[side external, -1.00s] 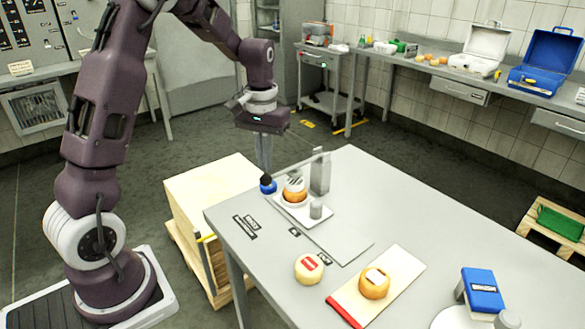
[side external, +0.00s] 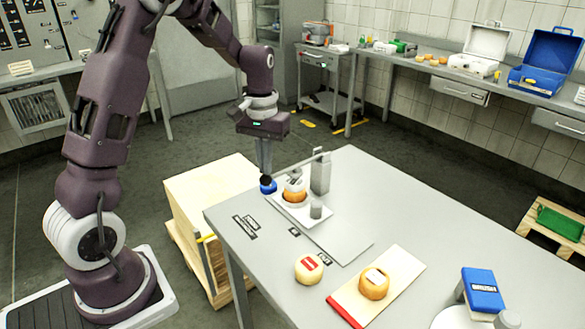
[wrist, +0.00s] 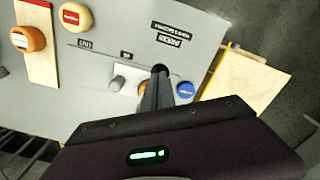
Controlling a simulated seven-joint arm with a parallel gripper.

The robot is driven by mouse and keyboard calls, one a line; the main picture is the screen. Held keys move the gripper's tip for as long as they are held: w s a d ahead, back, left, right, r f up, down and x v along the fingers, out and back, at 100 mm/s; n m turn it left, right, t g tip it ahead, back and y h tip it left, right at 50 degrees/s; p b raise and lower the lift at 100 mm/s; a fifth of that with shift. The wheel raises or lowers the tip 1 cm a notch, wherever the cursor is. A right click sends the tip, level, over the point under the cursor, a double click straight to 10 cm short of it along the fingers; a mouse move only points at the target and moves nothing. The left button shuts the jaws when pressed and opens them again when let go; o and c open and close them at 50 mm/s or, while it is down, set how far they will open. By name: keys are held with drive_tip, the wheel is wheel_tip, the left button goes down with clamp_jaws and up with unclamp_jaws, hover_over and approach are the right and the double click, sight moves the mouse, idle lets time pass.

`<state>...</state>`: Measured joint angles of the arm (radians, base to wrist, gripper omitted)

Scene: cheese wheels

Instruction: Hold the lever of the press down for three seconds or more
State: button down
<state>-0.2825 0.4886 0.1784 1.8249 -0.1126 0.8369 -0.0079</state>
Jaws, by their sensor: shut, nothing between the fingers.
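The press stands on a white base plate (side external: 302,215) at the table's far left corner, with a grey post (side external: 320,175). Its lever (side external: 298,167) slopes down from the post to a black knob (side external: 266,180), also in the wrist view (wrist: 159,69). An orange cheese wheel (side external: 295,196) sits under the pressing head. My gripper (side external: 265,175) is shut and empty, pointing down with its tips at the knob and seemingly touching it. In the wrist view the shut fingers (wrist: 157,84) end beside the knob and cover part of the press. A blue disc (side external: 268,188) lies just below the knob.
A pale cheese wheel with a red label (side external: 309,268) lies on the table (side external: 420,225). An orange wheel (side external: 374,284) sits on a red-ended board (side external: 403,265). A blue-topped device (side external: 482,290) stands nearer the front. A wooden crate (side external: 205,185) stands left of the table.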

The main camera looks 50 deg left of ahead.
drive_tip(key=shift+s+f, duration=0.1)
drive_tip(key=shift+f, duration=1.85)
idle(1.3)
idle(3.8)
drive_tip(key=shift+r, duration=5.1)
